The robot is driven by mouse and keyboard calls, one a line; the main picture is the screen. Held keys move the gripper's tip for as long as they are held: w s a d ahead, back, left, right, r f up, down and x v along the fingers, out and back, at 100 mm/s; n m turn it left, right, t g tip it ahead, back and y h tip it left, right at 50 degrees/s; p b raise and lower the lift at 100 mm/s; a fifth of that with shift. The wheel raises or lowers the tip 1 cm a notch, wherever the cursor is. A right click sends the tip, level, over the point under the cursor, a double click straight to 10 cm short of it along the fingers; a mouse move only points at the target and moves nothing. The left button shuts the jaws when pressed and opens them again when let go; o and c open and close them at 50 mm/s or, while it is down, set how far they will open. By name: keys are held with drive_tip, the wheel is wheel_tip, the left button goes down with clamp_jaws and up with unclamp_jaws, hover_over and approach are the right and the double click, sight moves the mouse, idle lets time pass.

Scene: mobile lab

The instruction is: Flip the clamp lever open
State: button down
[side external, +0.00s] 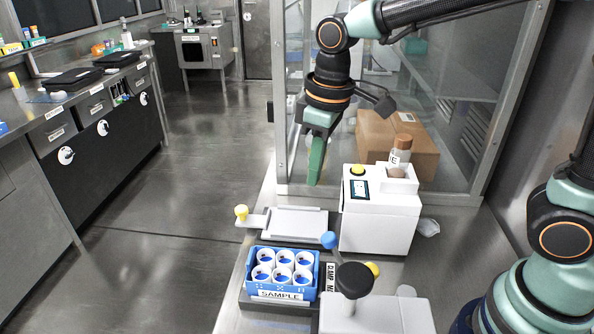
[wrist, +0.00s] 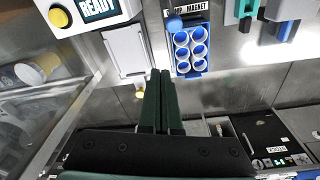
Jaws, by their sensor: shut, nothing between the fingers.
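A blue ball knob (side external: 328,240) stands at the far right corner of the blue sample rack, close to a partly hidden label reading like "CLAMP MAGNET" (side external: 331,277). The knob (wrist: 174,23) and label (wrist: 199,8) also show in the wrist view. A yellow ball knob (side external: 241,212) sits at the left end of a grey plate fixture (side external: 296,222); it also shows in the wrist view (wrist: 139,94). I cannot tell for sure which knob is the clamp lever's. My gripper (side external: 314,184) points down above the plate fixture, apart from both knobs. Its green fingers (wrist: 160,72) are together and empty.
The blue rack (side external: 280,294) holds several white-rimmed tubes. A white device (side external: 380,218) with a yellow button and a brown-capped bottle (side external: 401,150) stands right of my gripper. A black round knob (side external: 354,279) rises at the front. A glass enclosure and cardboard box (side external: 425,160) lie behind.

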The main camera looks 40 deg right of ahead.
drive_tip(key=shift+n+g, duration=0.6)
drive_tip(key=shift+n, duration=0.2)
drive_tip(key=a+f, duration=0.1)
drive_tip(key=a, duration=0.1)
drive_tip(key=w+a+f, duration=0.1)
drive_tip(key=a, duration=0.1)
drive_tip(key=shift+a+f, duration=0.1)
drive_tip(key=shift+f, duration=0.25)
approach(313, 252)
drive_tip(key=w+f, duration=0.1)
drive_tip(key=w+a+f, duration=0.1)
drive_tip(key=f, duration=0.1)
drive_tip(key=w+a+f, duration=0.1)
drive_tip(key=f, duration=0.1)
drive_tip(key=shift+a+f, duration=0.15)
drive_tip(key=shift+a, duration=0.1)
drive_tip(key=shift+s+d+r, duration=0.25)
drive_tip(key=shift+s+r, duration=0.05)
drive_tip(key=shift+s+d+r, duration=0.25)
drive_tip(key=shift+s+d, duration=0.1)
drive_tip(key=shift+s, duration=0.2)
drive_tip(key=shift+s+d+r, duration=0.2)
drive_tip(key=shift+s+d, duration=0.2)
drive_tip(key=shift+s, duration=0.15)
drive_tip(key=shift+d+r, duration=0.1)
drive_tip(key=shift+s+d+r, duration=0.15)
drive_tip(key=shift+s, duration=0.1)
